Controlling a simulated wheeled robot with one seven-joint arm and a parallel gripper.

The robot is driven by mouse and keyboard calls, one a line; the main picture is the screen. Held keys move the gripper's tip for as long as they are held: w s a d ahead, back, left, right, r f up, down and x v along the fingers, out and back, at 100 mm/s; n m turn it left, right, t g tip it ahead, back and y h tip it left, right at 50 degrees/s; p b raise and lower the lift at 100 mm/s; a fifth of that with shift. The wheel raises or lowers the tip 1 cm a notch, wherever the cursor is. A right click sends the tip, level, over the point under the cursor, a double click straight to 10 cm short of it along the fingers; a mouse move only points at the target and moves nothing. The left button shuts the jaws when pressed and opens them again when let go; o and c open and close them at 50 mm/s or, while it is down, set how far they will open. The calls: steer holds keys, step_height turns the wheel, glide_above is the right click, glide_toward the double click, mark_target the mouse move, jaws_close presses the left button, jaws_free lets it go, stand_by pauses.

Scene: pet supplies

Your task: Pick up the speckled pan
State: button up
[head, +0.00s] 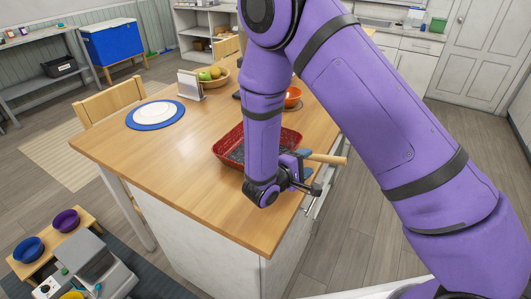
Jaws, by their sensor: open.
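The speckled pan (228,144) is red with a dark speckled inside. It rests on the wooden island top near its right edge. Its pale wooden handle (328,159) points right and reaches past the counter edge. My purple arm hides the middle of the pan and the near part of the handle. My gripper (310,182) is open beside the handle, on its near side in the picture. I cannot tell whether it touches the handle, and nothing shows held in it.
A white plate on a blue mat (136,121) lies at the left of the island. A fruit bowl (218,80), a white stand (190,85) and an orange bowl (292,96) stand farther back. A chair (112,99) is at the left. The front of the wooden top is clear.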

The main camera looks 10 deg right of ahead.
mark_target(313, 158)
steer(key=x, duration=0.5)
steer(key=shift+s+f, duration=0.1)
steer(key=shift+c, duration=0.5)
jaws_close()
